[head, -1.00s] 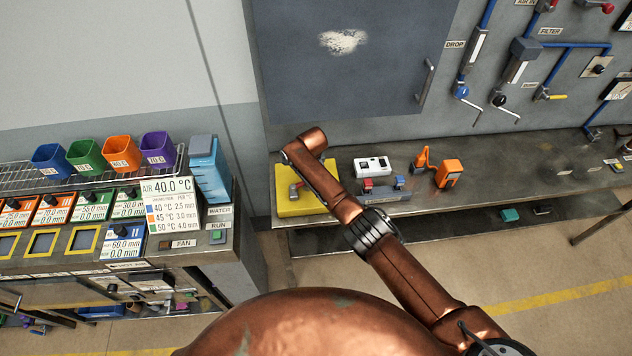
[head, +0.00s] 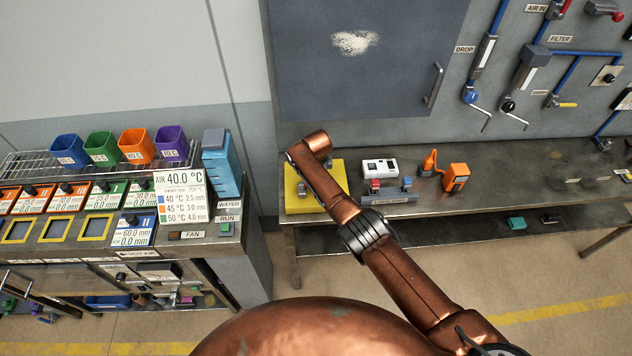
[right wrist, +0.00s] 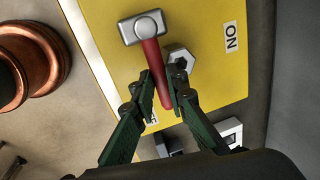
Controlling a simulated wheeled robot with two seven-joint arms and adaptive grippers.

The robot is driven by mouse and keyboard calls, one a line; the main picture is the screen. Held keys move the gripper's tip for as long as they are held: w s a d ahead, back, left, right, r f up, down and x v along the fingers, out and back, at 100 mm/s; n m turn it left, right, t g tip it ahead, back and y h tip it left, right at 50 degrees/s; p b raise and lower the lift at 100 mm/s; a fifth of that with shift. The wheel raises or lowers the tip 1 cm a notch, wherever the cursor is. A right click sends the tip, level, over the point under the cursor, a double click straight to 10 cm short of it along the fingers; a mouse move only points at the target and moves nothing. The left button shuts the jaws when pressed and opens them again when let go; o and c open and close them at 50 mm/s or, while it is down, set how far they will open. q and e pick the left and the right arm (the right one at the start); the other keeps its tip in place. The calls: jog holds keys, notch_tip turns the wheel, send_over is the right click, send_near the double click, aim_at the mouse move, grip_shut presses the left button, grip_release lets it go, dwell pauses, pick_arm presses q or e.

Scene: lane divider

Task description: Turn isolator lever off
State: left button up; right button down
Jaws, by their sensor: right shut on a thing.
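The isolator is a yellow box (head: 297,203) at the left end of the bench, partly hidden by my right arm. In the right wrist view its yellow face (right wrist: 205,100) bears an ON label (right wrist: 231,38) and a second label, mostly hidden by the fingers. A lever with a red handle (right wrist: 150,58) and a silver block-like end lies across the face, beside a grey hex-shaped part (right wrist: 181,58). My right gripper (right wrist: 160,103), with green fingers, is shut on the lower end of the red handle. My left gripper is not in view.
A white box (head: 380,168), a grey holder (head: 388,196) and an orange device (head: 455,177) stand right of the isolator on the bench (head: 540,165). A grey cabinet door (head: 350,75) hangs behind. A counter with coloured bins (head: 136,146) is at left.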

jog(key=shift+a, duration=0.1)
jog(key=c, duration=2.2)
grip_release()
jog(key=o, duration=0.3)
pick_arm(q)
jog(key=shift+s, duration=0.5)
pick_arm(e)
jog(key=shift+s+r, duration=0.15)
jog(key=shift+r, duration=0.55)
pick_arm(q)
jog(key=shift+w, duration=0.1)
pick_arm(e)
notch_tip(320, 180, up, 10)
jog(key=s, duration=0.2)
jog(key=shift+r, duration=0.2)
